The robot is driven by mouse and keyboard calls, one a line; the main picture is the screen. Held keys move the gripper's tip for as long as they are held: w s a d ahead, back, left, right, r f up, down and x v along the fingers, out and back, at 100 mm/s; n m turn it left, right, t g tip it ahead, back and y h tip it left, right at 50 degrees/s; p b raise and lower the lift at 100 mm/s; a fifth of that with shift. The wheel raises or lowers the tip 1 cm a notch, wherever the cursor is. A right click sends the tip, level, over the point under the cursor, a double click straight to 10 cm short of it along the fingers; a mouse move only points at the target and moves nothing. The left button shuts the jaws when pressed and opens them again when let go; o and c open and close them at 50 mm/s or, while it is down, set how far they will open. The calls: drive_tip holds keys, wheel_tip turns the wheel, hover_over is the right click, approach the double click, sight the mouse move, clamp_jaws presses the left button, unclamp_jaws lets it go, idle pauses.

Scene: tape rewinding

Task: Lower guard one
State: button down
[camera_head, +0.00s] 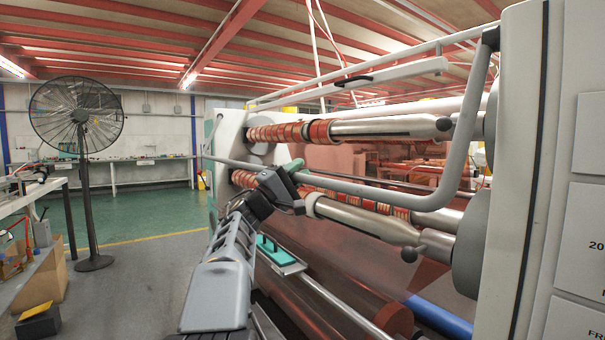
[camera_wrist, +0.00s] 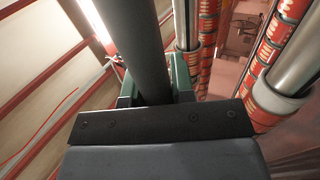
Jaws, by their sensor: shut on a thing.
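The guard (camera_head: 372,189) is a grey tubular bar. It runs from the left side of the machine across in front of the rollers, then bends up along the right housing. My gripper (camera_head: 294,170) has green fingers and is shut on the straight part of this bar, left of the bend. In the wrist view the guard (camera_wrist: 146,45) shows as a dark bar passing between the green fingers of my gripper (camera_wrist: 156,86). The guard hangs at the height between the upper and lower rollers. The inner faces of the fingers are hidden.
The upper roller (camera_head: 390,128) and lower roller (camera_head: 365,219) carry red tape rolls close behind the guard. Another pale bar (camera_head: 400,74) with a black handle crosses above. A fan (camera_head: 82,180) and a workbench stand left. Green floor (camera_head: 150,215) is clear between.

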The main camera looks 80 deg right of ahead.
drive_tip(key=shift+d, duration=0.1)
idle(0.3)
drive_tip(key=c, duration=1)
unclamp_jaws()
drive_tip(key=shift+o, duration=0.2)
drive_tip(key=b+v, duration=0.1)
drive_tip(key=v, duration=1.2)
drive_tip(key=shift+w+a+f, duration=0.2)
drive_tip(key=shift+a+f, duration=0.05)
